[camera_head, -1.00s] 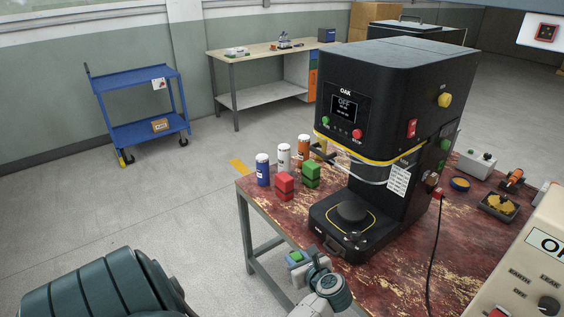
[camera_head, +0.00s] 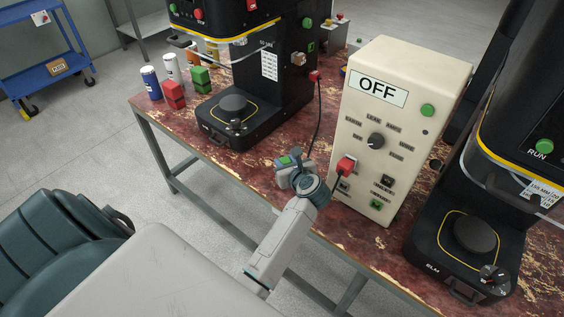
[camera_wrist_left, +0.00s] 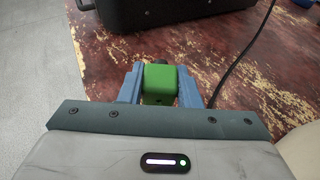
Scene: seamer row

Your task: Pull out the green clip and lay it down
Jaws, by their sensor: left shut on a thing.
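The green clip (camera_head: 286,160) is a small bright green block held in my left gripper (camera_head: 291,164). In the left wrist view the clip (camera_wrist_left: 160,80) sits between the two blue fingers of the gripper (camera_wrist_left: 161,74), with a dark end showing beyond it. The gripper is shut on it, above the worn red table top (camera_head: 240,158). It is left of the cream panel box (camera_head: 345,110) and in front of the OAK machine (camera_head: 235,135). How high the clip is above the table I cannot tell. My right gripper is out of view.
A red plug (camera_head: 345,164) with a black cable is on the panel box; the cable runs to the OAK machine. Red blocks (camera_head: 174,95), green blocks (camera_head: 201,79) and cans stand at the table's left. The ELM machine (camera_head: 470,240) stands at the right. Bare table lies around my gripper.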

